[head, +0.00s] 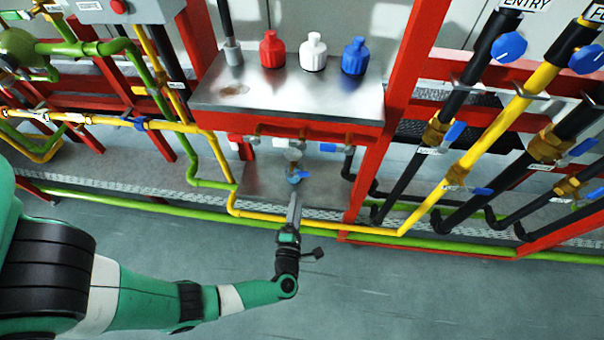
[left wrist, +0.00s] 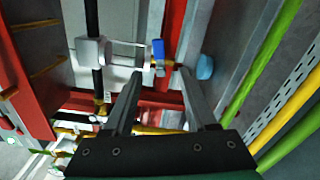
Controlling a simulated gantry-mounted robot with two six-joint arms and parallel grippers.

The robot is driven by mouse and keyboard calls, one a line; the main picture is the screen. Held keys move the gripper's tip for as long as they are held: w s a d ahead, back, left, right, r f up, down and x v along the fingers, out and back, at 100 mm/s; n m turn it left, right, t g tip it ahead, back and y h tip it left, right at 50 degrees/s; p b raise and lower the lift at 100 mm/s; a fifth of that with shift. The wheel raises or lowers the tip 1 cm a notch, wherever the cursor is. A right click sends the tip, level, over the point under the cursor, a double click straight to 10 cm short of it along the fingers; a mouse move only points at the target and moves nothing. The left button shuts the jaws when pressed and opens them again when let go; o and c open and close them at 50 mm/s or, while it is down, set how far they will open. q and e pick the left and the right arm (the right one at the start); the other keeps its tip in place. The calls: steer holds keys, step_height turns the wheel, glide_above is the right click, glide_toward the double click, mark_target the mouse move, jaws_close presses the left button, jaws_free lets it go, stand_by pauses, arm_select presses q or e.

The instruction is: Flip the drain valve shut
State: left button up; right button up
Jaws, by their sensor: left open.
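A small valve with a blue handle (head: 297,176) sits below the steel box, just beyond the tips of my left gripper (head: 294,196). In the left wrist view, a blue lever (left wrist: 158,48) on a brass fitting shows ahead, roughly between the two open fingers (left wrist: 160,78). The lever lies along the finger direction there. No object is between the fingers, and I cannot tell whether a fingertip touches the valve. No readable label marks it as the drain valve. My right gripper is out of view.
The steel box (head: 240,95) in a red frame carries red (head: 271,50), white (head: 313,52) and blue (head: 355,57) caps. A red post (head: 385,120) and yellow pipe (head: 320,224) run close by. Other blue-handled valves (head: 455,132) stand at right. The grey floor (head: 430,300) is clear.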

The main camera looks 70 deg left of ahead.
mark_target(302, 175)
arm_select(q)
steer(key=b+x, duration=0.3)
steer(key=x, duration=0.7)
steer(key=shift+w+a+b, duration=0.15)
steer(key=shift+w+b, duration=0.05)
steer(key=shift+b, duration=0.1)
steer(key=shift+w+a+r, duration=0.1)
steer(key=shift+w+a, duration=0.2)
steer(key=shift+a, duration=0.2)
jaws_close()
